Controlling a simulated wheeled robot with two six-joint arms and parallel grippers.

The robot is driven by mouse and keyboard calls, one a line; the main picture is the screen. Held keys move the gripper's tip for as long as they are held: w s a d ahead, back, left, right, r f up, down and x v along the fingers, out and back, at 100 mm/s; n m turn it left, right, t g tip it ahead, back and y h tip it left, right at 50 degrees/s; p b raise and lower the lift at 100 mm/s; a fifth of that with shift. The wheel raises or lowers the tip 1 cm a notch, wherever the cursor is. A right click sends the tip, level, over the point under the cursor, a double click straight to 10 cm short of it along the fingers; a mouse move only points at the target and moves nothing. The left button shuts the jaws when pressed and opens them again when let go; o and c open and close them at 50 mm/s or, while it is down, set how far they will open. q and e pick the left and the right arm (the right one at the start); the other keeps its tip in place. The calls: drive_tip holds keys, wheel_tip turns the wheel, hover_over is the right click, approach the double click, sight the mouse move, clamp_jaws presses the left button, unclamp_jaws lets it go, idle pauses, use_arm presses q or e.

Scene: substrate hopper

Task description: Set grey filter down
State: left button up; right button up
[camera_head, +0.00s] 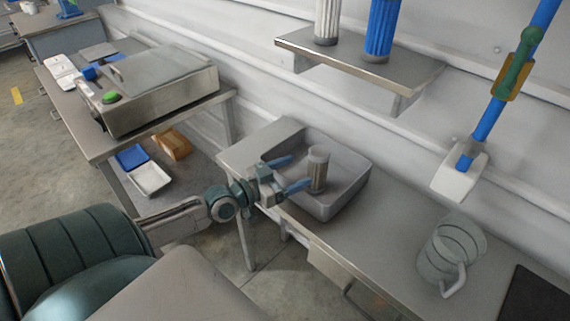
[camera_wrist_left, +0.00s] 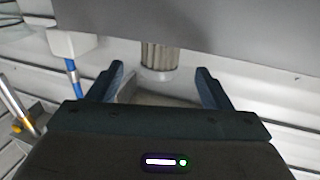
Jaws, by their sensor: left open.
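The grey filter (camera_head: 318,170), a small pleated cylinder with pale end caps, stands upright in the grey basin (camera_head: 352,190) on the bench. My left gripper (camera_head: 298,172) is open beside it, with its blue fingers pointing toward the basin. In the left wrist view the filter (camera_wrist_left: 159,57) shows ahead of and between the spread fingertips (camera_wrist_left: 160,80), with a visible gap on both sides. My right gripper is not in view.
A shelf (camera_head: 420,75) above holds a white filter (camera_head: 327,20) and a blue filter (camera_head: 382,28). A metal machine (camera_head: 150,85) sits on the left table.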

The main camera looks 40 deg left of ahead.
use_arm(q)
drive_tip(key=shift+p+v, duration=0.3)
drive_tip(key=shift+v, duration=0.75)
